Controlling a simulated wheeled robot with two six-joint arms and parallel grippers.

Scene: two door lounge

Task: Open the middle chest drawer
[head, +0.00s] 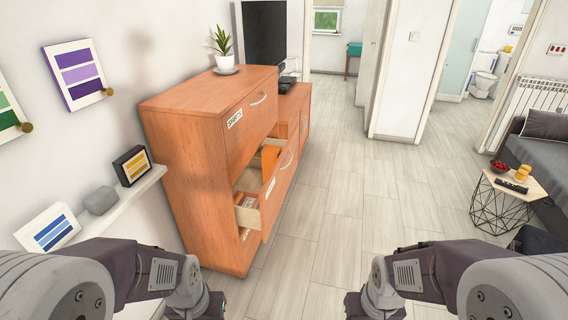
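The orange-brown wooden chest (190,180) stands against the left wall. Its top drawer (250,115) is closed, with a curved metal handle and a label that seems to read "SHIRTS". Below it, the middle drawer (282,182) stands pulled out into the room. Its front carries a curved handle and a white label, its pale side wall (247,216) shows, and an orange item (269,160) is inside. The part of the chest below is mostly hidden behind the open drawer.
A potted plant (222,48) stands on the chest. A wall shelf (110,215) at left holds small framed pictures. A wire-legged side table (510,186) and a grey sofa (545,155) are at right. The floor (345,205) between is clear.

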